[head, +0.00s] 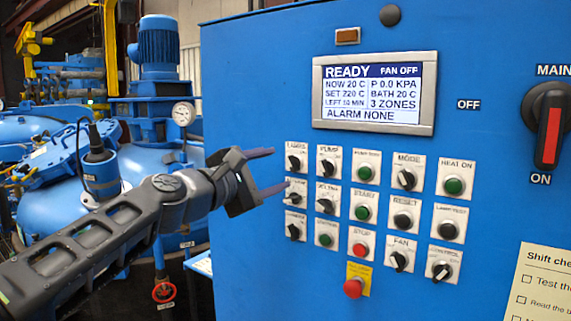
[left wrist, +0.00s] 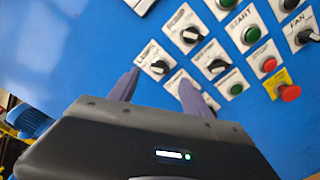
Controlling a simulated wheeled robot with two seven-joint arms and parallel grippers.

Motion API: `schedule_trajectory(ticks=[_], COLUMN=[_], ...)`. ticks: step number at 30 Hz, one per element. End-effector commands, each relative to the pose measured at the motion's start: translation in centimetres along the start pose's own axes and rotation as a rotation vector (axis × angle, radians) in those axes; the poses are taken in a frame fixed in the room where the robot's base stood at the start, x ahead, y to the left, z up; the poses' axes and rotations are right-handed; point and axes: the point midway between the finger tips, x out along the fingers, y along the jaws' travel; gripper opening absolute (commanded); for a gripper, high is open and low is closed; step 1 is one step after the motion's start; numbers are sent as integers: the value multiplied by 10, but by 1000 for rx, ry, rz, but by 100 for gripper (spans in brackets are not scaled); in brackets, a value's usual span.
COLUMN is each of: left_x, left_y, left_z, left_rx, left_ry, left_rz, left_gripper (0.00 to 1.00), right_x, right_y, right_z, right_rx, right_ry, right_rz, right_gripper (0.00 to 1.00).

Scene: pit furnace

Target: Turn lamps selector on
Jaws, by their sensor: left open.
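The lamps selector (head: 294,162) is a black knob on a white plate at the top left of the button rows on the blue panel. In the left wrist view the lamps selector (left wrist: 160,67) shows just past the fingertips, roughly between them. Which way its pointer is turned is too small to tell surely. My left gripper (head: 280,169) is open and empty, its fingers pointing right toward the left column of selectors. It also shows in the left wrist view (left wrist: 159,80). Whether it touches the panel I cannot tell. My right gripper is out of view.
The pump selector (head: 327,168) sits close to the right. A red emergency button (head: 353,288) sticks out below. The display (head: 374,93) reads READY and ALARM NONE. A large main switch (head: 551,132) is far right. Blue machinery (head: 158,100) stands left of the panel.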

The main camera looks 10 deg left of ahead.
Motion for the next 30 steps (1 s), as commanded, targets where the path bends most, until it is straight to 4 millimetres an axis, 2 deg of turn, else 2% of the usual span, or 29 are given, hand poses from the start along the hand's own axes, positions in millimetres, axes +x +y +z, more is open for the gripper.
schedule_trajectory(ticks=[3,9,20,30], left_x=[21,45,50,49], left_y=[2,1,1,0], left_z=[1,0,0,0], left_rx=[0,-1,1,1], left_ry=[0,0,1,1], left_rz=[-2,0,2,1], left_gripper=[56,56,56,28], right_x=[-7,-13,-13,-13], right_y=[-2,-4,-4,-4], right_z=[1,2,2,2], right_rx=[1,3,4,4], right_ry=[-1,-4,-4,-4], right_rz=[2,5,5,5], right_gripper=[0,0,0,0])
